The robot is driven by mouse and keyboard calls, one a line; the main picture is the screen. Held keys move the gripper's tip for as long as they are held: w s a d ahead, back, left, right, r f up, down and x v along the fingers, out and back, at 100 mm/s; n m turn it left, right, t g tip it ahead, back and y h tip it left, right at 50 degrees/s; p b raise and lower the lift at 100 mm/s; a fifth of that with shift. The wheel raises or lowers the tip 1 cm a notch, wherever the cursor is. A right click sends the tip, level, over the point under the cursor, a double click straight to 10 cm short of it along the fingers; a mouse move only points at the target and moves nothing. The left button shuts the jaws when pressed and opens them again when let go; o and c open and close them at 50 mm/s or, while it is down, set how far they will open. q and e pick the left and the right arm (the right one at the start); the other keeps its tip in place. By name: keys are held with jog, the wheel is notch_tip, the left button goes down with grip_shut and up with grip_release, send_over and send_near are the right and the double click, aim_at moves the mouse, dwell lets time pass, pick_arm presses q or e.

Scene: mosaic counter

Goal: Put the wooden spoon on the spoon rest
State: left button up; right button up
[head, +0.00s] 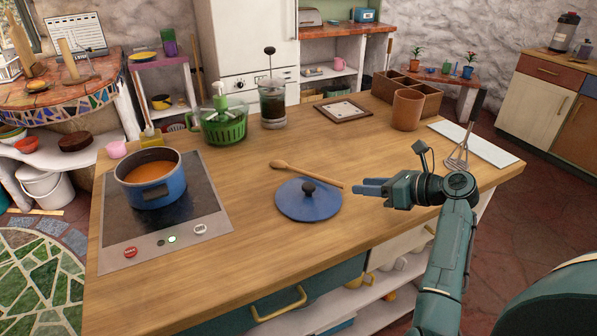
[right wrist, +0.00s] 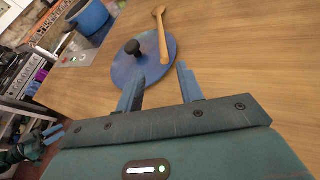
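The wooden spoon (head: 306,174) lies on the counter beside a blue pot lid with a black knob (head: 308,200), its handle running along or over the lid's far rim. It also shows in the right wrist view (right wrist: 161,38). My right gripper (head: 362,187) is just right of the lid and the handle end, low over the counter. Its two blue fingers (right wrist: 158,82) are apart with nothing between them. My left gripper (right wrist: 55,133) shows small at the left of the right wrist view, fingers apart, away from the counter top. I cannot pick out a spoon rest for certain.
A blue pot of orange soup (head: 151,184) stands on the cooktop (head: 190,215) at left. The front counter is clear.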

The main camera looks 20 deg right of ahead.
aim_at(342, 184)
jog(key=x, duration=0.8)
jog(key=shift+w+d, duration=0.1)
jog(key=shift+d, duration=0.2)
grip_shut()
